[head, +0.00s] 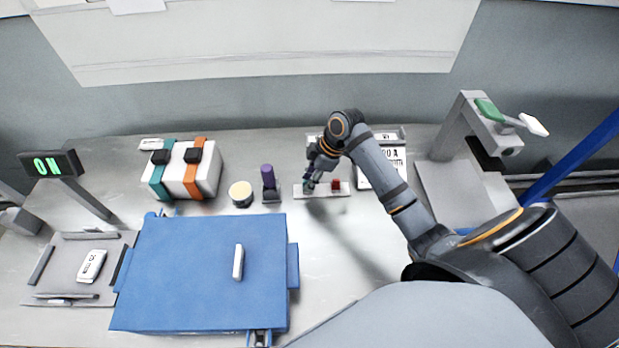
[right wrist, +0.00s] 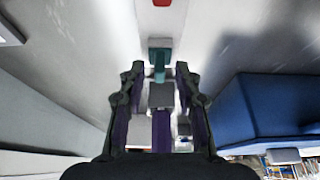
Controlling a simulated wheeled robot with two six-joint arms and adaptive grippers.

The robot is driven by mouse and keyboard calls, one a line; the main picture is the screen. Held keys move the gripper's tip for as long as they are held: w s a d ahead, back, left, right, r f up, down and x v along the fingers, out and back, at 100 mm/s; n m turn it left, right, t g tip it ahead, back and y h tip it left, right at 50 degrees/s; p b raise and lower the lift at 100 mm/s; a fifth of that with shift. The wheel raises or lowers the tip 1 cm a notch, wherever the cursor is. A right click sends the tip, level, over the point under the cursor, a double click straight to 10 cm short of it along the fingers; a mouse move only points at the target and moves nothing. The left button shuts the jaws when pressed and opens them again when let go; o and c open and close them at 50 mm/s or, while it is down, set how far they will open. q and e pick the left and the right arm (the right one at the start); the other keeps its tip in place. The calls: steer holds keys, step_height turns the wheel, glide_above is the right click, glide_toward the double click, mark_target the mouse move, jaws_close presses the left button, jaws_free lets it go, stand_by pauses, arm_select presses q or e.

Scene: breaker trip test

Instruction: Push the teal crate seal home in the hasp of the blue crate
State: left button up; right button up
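The blue crate (head: 212,275) stands on the bench at the front left, with a closed lid. A metal hasp (head: 259,338) shows at its front edge, partly cut off by the picture. The teal crate seal (right wrist: 159,58) sits at a pale strip (head: 343,191) behind and right of the crate. My right gripper (head: 311,184) is down at that strip. In the right wrist view its fingers (right wrist: 160,73) are apart, with the teal seal's stem between and just beyond the tips and gaps on both sides. My left gripper is out of view.
A red seal (head: 336,184) stands on the same strip. A purple-topped item (head: 268,177), a round tub (head: 240,192) and a strapped white box (head: 188,172) stand behind the crate. A white bar (head: 238,262) lies on the lid. A press-like stand (head: 470,125) is at right.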

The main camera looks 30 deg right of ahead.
steer(key=shift+f, duration=0.1)
steer(key=shift+f+b, duration=0.35)
steer(key=shift+b, duration=0.55)
steer(key=v, duration=1.1)
steer(key=shift+d, duration=0.1)
